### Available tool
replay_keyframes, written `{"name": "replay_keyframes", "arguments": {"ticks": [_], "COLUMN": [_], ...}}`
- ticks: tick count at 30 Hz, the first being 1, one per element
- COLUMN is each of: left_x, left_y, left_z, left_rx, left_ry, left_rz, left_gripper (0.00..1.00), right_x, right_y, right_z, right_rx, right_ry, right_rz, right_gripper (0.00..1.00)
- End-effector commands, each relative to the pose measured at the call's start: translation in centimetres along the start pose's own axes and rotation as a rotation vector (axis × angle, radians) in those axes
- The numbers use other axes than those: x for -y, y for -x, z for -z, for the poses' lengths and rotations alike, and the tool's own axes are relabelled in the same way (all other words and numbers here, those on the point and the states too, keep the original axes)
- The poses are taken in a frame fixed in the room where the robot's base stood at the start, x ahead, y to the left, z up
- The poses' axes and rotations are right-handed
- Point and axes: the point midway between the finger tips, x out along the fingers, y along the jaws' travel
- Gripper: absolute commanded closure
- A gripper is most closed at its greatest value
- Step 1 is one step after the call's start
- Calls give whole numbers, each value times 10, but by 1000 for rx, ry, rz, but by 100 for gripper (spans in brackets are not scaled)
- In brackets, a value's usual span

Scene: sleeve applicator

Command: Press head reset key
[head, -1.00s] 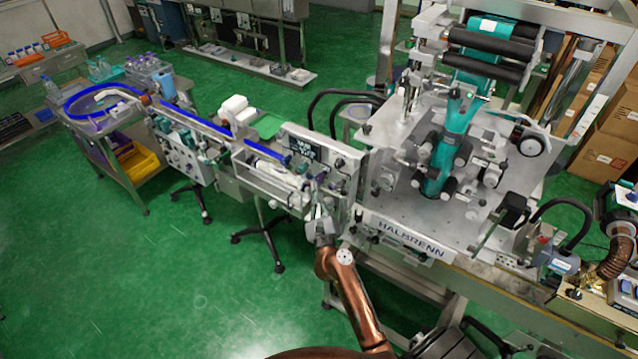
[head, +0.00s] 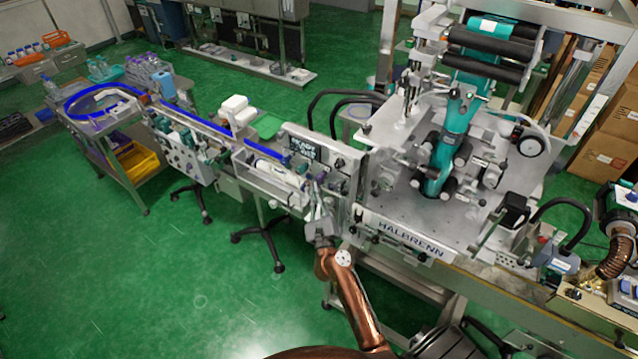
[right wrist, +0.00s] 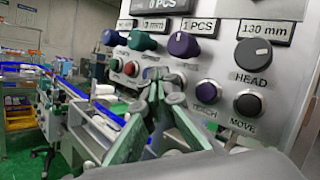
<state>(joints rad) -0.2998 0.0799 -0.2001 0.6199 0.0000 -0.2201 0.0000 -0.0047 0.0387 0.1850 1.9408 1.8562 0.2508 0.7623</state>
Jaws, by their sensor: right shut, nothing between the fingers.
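The control panel (head: 345,160) stands at the middle machine; it fills the right of the right wrist view (right wrist: 215,60). It carries a black knob (right wrist: 253,53) labelled HEAD, a dark button (right wrist: 248,103) labelled MOVE and a purple button (right wrist: 208,92) labelled TEACH. A red button (right wrist: 130,68) and a green button (right wrist: 115,64) sit further left. My right gripper (head: 316,192) is shut and empty just before the panel; its fingertips (right wrist: 163,92) hide part of the button row. I cannot read a reset label. My left gripper is not in view.
A conveyor with blue rails (head: 205,125) runs left from the panel. A white cylinder (head: 270,170) lies on it. The large HALBRENN machine (head: 420,230) stands close on the right. Green floor (head: 180,280) is free at the front left.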

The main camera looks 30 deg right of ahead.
Motion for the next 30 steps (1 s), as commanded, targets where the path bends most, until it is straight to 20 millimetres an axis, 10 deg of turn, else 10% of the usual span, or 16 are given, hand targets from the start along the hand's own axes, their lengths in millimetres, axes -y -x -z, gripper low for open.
{"name": "replay_keyframes", "arguments": {"ticks": [30], "left_x": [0], "left_y": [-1], "left_z": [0], "left_rx": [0], "left_ry": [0], "left_rz": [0], "left_gripper": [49], "right_x": [-27], "right_y": [36], "right_z": [-26], "right_rx": [1], "right_ry": [-2], "right_rz": [-2], "right_gripper": [100]}}
